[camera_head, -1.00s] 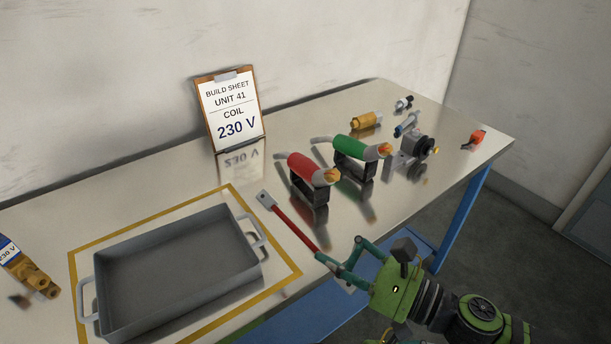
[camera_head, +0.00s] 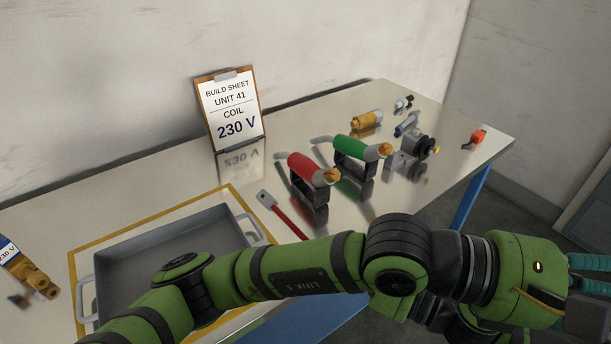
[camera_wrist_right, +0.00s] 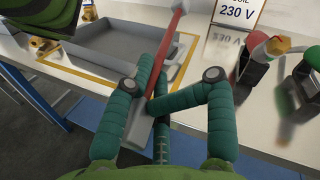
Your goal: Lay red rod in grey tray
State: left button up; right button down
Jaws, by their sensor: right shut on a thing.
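The red rod (camera_head: 284,217) has grey flat ends and lies to the right of the grey tray (camera_head: 88,290), not in it. In the right wrist view my right gripper (camera_wrist_right: 151,92) is shut on the rod (camera_wrist_right: 161,71) near its near grey end. In the head view that gripper and the rod's near part are hidden behind my left arm. My left arm crosses low over the tray's front. My left gripper (camera_head: 592,285) is at the right edge, its fingers cut off. The visible tray floor is empty; the rest is covered.
A yellow outline (camera_head: 88,252) surrounds the tray. Behind stand a build sheet (camera_head: 231,108), a red-bodied part (camera_head: 306,168) and a green-bodied part (camera_head: 356,147). A brass part (camera_head: 35,280) lies left. The motor-like part (camera_head: 420,147) and orange piece (camera_head: 473,139) lie right.

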pick_arm(q)
jog(key=w+a+r+n+t+h, duration=0.3)
jog(key=w+r+n+t+h, duration=0.25)
jog(key=w+r+n, duration=0.55)
jog(key=w+a+f+n+t+y, duration=0.1)
jog(key=w+a+n+t+y, duration=0.2)
jog(key=w+n+t+y, duration=0.45)
jog(key=w+a+f+n+t+y, duration=0.1)
jog(key=w+a+n+t+y, duration=0.3)
jog(key=w+n, duration=0.75)
jog(key=w+a+f+n+y, duration=0.2)
jog(key=w+a+f+y, duration=0.1)
jog(key=w+f, duration=0.15)
jog(key=n+g+y, duration=0.2)
jog(key=g+y, duration=0.7)
jog(key=g, duration=0.5)
send_near(301, 234)
jog(key=f, duration=1)
jog(key=shift+s+a+f, duration=0.2)
jog(key=shift+s+f, duration=0.05)
jog(key=shift+s, duration=0.15)
